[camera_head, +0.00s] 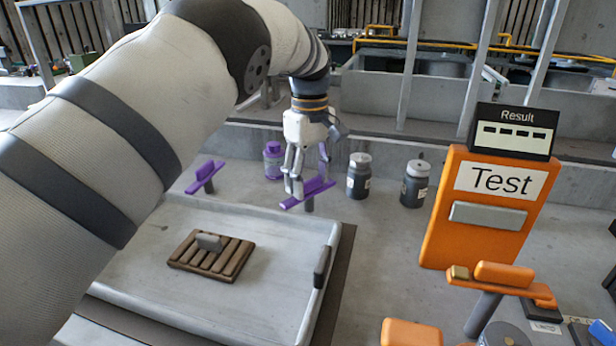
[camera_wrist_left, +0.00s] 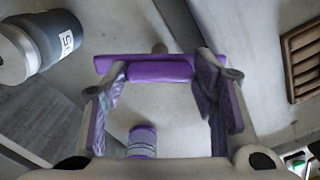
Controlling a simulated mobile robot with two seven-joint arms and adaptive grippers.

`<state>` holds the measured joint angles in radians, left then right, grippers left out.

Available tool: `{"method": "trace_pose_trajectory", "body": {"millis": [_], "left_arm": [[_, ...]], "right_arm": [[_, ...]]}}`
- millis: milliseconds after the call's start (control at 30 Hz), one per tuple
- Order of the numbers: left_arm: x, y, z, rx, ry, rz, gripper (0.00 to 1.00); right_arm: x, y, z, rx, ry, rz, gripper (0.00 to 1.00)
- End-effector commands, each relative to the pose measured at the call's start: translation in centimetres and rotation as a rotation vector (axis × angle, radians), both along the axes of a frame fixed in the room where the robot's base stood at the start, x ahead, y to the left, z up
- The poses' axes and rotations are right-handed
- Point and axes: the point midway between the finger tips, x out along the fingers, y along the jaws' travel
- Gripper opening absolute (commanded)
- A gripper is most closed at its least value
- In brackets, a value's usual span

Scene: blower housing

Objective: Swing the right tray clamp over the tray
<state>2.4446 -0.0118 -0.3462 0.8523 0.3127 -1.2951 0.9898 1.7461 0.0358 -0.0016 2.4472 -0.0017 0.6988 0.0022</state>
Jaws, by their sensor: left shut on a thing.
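The right tray clamp (camera_head: 318,190) is a purple bar on a short grey post, by the back right corner of the pale grey tray (camera_head: 250,303). Its bar lies aslant in the head view, near end towards the tray's back edge. My left gripper (camera_head: 296,190) reaches down from above and is shut on the clamp. In the left wrist view the purple bar (camera_wrist_left: 160,69) spans between the fingertips (camera_wrist_left: 160,75). The left tray clamp (camera_head: 205,176), also purple, stands at the tray's back left. My right gripper is out of view.
A brown slatted piece with a grey block (camera_head: 208,242) lies in the tray. Behind the clamps stand a purple bottle (camera_head: 273,160) and two dark canisters (camera_head: 359,176) (camera_head: 414,184). An orange Test stand (camera_head: 485,210) rises at the right.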

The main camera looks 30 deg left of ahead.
Motion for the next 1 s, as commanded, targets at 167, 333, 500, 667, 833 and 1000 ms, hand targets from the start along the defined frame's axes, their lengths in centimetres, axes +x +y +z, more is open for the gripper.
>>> {"method": "trace_pose_trajectory", "body": {"millis": [167, 333, 500, 667, 833, 1000], "left_arm": [[-0.05, -0.02, -0.09, -0.002, 0.002, 0.159, 0.03], [-0.03, -0.01, -0.12, -0.002, 0.001, 0.297, 0.03], [-0.01, -0.01, -0.14, -0.002, 0.001, 0.407, 0.03], [-0.01, -0.01, -0.15, -0.002, 0.001, 0.481, 0.03], [-0.02, 0.0, -0.16, -0.001, 0.001, 0.526, 0.03], [-0.02, 0.01, -0.17, -0.001, 0.001, 0.547, 0.03]], "right_arm": [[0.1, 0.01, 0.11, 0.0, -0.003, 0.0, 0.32], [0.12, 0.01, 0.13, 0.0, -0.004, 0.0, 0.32], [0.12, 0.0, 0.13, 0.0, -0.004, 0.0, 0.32], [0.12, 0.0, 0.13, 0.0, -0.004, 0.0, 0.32], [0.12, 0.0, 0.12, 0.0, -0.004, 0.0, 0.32], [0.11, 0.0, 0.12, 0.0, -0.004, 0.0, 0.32]]}}
